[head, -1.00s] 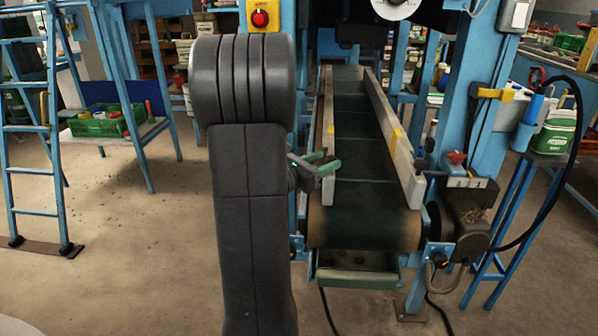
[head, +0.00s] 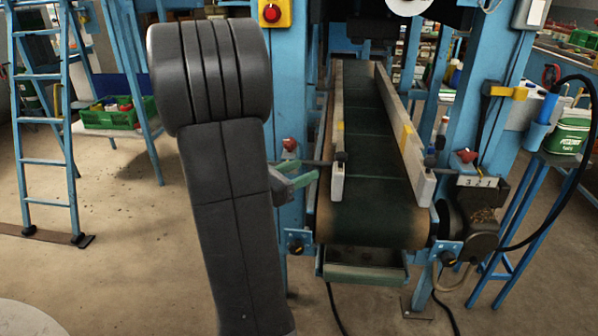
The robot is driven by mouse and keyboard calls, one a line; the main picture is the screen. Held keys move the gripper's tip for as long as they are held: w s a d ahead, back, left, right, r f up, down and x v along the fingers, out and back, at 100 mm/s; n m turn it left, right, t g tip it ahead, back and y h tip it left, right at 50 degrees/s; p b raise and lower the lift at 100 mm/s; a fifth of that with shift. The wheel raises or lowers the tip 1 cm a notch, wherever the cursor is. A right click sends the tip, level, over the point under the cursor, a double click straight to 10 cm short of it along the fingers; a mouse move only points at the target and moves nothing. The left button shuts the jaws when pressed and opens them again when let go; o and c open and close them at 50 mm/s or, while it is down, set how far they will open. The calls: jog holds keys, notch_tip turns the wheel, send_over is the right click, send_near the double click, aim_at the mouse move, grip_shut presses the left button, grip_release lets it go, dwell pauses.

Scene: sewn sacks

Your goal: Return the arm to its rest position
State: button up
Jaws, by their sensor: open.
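My dark grey arm (head: 228,190) stands upright in the left-centre of the head view, its thick rounded joint at the top.
The conveyor belt (head: 365,140) with its pale side rails runs away at centre right; no sack shows on it. A blue ladder (head: 44,160) stands at left, a green crate (head: 110,118) behind. A motor (head: 470,228) and cable are at right. Floor in front is open.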

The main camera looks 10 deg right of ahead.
aim_at(339, 154)
jog(key=x, duration=1.4)
jog(key=shift+b, duration=0.35)
jog(key=shift+a, duration=0.15)
